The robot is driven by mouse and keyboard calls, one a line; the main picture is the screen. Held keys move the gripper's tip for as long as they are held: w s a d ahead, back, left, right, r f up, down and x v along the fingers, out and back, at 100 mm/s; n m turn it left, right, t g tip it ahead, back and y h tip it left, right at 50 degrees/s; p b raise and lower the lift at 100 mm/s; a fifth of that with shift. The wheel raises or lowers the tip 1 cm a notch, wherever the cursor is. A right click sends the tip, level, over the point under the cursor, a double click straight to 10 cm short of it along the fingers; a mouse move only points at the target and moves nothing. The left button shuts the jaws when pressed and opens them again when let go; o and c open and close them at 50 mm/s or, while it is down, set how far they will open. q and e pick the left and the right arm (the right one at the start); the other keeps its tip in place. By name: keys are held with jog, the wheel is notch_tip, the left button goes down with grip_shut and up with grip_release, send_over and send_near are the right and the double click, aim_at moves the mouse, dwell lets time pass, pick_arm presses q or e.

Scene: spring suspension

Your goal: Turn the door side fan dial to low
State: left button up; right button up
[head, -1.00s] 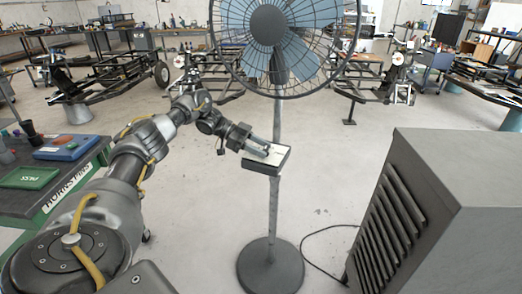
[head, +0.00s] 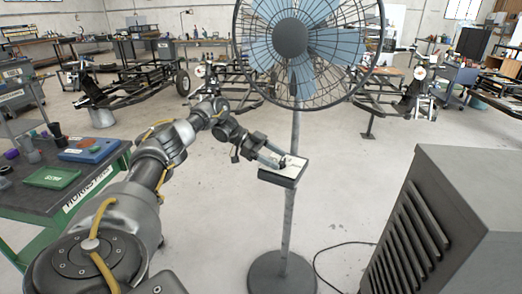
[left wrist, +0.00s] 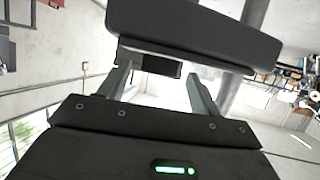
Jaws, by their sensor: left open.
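The pedestal fan (head: 290,40) stands in the middle of the head view, with a control box (head: 290,179) on its pole. The box has a pale top face, and a small dark shape on it, perhaps the dial (head: 284,162), shows close to my fingertips. My left gripper (head: 277,158) is open at the box's upper left edge. In the left wrist view, the two fingers (left wrist: 160,88) stand apart below a large dark block (left wrist: 195,38), which looks like the control box. I cannot tell whether they touch the dial, and its setting is unreadable. My right gripper is out of view.
A grey louvred cabinet (head: 460,220) stands at the lower right, with a black cable on the floor beside it. A work table (head: 30,205) with green and blue cases is at the left. Vehicle frames stand behind the fan.

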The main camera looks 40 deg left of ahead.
pick_arm(q)
jog(key=shift+v, duration=0.8)
jog(key=shift+s+a+r, duration=0.15)
jog(key=shift+a+r, duration=0.05)
jog(key=shift+a, duration=0.05)
jog(key=v, duration=0.7)
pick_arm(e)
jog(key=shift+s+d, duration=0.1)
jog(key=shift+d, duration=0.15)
pick_arm(q)
jog(key=shift+s+a, duration=0.1)
jog(key=shift+a, duration=0.05)
jog(key=shift+c, duration=0.2)
